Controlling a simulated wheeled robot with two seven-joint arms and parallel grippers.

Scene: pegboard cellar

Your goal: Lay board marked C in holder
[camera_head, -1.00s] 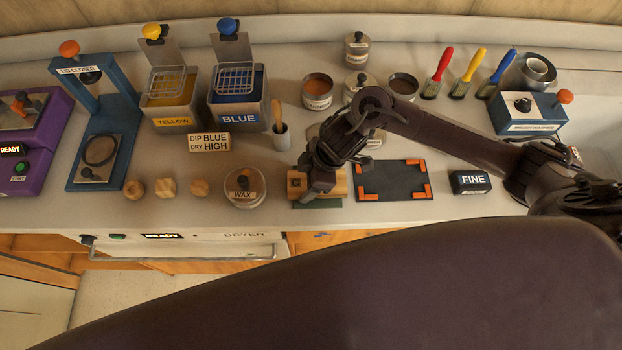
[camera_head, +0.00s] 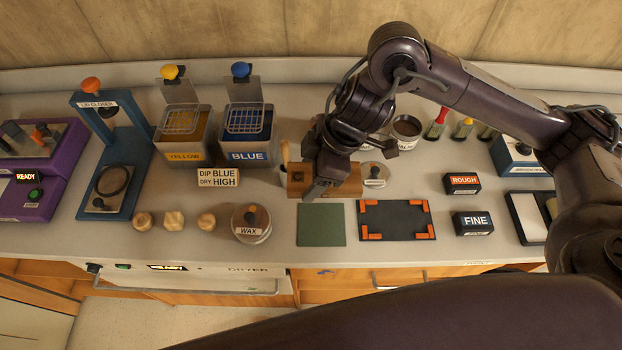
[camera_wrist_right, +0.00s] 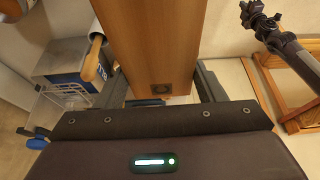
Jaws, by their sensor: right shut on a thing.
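A wooden board (camera_head: 345,181) is in my right gripper (camera_head: 322,190), lifted above the counter behind a green mat. In the right wrist view the board (camera_wrist_right: 152,45) fills the middle between the jaws (camera_wrist_right: 165,88), which are shut on it. The holder (camera_head: 396,220), a dark plate with orange corner pieces, lies empty on the counter to the right of the green mat (camera_head: 321,225).
Sanding blocks marked ROUGH (camera_head: 462,183) and FINE (camera_head: 472,223) stand right of the holder. The WAX tin (camera_head: 251,224) stands left of the mat. Blue (camera_head: 247,140) and yellow (camera_head: 184,138) dip tanks stand at the back left. The counter's front edge runs just before the holder.

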